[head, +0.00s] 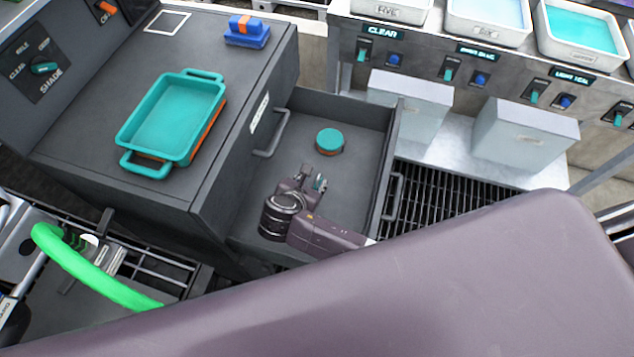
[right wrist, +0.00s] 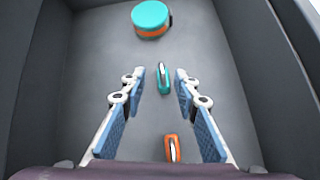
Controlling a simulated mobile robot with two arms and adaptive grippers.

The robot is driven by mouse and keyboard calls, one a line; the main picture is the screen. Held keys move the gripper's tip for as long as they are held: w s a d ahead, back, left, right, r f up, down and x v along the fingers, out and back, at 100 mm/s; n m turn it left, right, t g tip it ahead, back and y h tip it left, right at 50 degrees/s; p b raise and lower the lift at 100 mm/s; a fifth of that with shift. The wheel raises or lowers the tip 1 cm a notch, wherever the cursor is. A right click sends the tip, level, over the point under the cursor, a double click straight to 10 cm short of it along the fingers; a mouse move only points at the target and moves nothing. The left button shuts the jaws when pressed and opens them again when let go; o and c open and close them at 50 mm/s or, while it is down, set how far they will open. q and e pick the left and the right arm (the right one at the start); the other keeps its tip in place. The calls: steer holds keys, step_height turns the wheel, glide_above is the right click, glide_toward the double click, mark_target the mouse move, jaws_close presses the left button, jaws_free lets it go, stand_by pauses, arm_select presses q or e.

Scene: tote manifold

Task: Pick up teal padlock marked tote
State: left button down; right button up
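A small teal padlock (right wrist: 163,80) with a pale metal shackle lies on the floor of the open drawer (head: 385,150). I cannot read any marking on it. My right gripper (head: 316,182) is inside the drawer, pointing down. In the right wrist view the right gripper (right wrist: 158,92) is open, with a blue-padded finger on either side of the padlock and no visible contact. In the head view the gripper hides most of that spot. An orange padlock (right wrist: 172,148) lies nearer the wrist, also between the finger lines.
A round teal-and-orange tin (head: 330,141) lies farther back in the drawer. The drawer walls (right wrist: 40,85) stand close on both sides. On the cabinet top are a teal tray (head: 128,162) and a blue-and-orange block (head: 247,32). A green hose (head: 90,278) lies at lower left.

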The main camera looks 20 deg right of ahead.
mark_target(319, 176)
steer(key=x, duration=0.6)
steer(key=shift+w+d+f+b, duration=0.1)
steer(key=shift+w+d+b, duration=0.1)
steer(key=shift+d+b, duration=0.2)
steer(key=shift+c, duration=0.6)
jaws_close()
